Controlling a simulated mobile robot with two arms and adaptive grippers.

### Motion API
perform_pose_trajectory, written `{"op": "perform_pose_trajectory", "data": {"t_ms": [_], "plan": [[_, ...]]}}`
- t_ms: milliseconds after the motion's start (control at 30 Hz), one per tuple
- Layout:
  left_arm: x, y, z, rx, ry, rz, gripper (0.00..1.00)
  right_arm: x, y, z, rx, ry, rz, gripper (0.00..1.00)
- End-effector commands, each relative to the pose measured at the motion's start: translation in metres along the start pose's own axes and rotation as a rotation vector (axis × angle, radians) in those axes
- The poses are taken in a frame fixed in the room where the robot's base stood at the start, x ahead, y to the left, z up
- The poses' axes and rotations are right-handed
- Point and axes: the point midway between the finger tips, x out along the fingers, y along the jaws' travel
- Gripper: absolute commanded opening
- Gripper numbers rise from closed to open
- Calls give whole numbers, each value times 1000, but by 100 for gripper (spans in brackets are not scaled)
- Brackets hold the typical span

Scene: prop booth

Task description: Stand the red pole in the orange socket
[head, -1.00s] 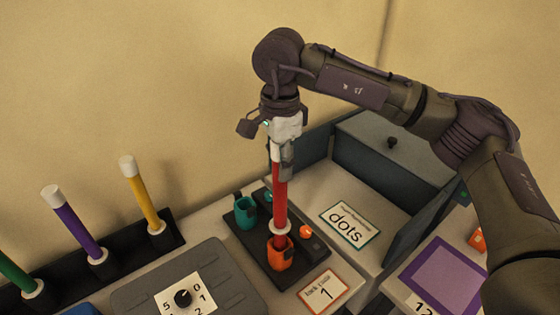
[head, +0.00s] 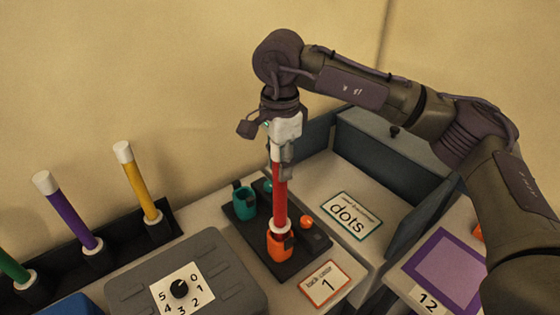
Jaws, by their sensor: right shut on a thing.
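The red pole (head: 280,200) stands about upright, with a white band near its lower end. Its lower end is in the orange socket (head: 280,247), which hides the tip; I cannot tell how deep it sits. The socket is on a dark base plate (head: 296,263). My right gripper (head: 281,160) is above the socket, shut on the pole's upper part. The gripper covers the top of the pole. My left gripper is not in view.
A teal socket (head: 244,201) stands empty beside the orange one. Green, purple (head: 68,213) and yellow (head: 138,185) poles stand in a dark rack at left. A grey dial box (head: 215,262) is in front.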

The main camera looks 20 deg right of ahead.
Motion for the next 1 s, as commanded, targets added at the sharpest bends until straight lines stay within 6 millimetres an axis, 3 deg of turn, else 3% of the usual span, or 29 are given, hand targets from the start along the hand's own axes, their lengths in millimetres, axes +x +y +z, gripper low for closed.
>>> {"op": "perform_pose_trajectory", "data": {"t_ms": [500, 800, 833, 1000], "plan": [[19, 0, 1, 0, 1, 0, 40, 22, 0, 0, 0, -1, 0, 0], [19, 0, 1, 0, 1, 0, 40, 23, 0, 0, 0, -1, 0, 0], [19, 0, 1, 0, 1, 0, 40, 23, 0, 0, 0, -1, 0, 35], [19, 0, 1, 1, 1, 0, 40, 23, 0, 0, 0, 0, 0, 64]]}}
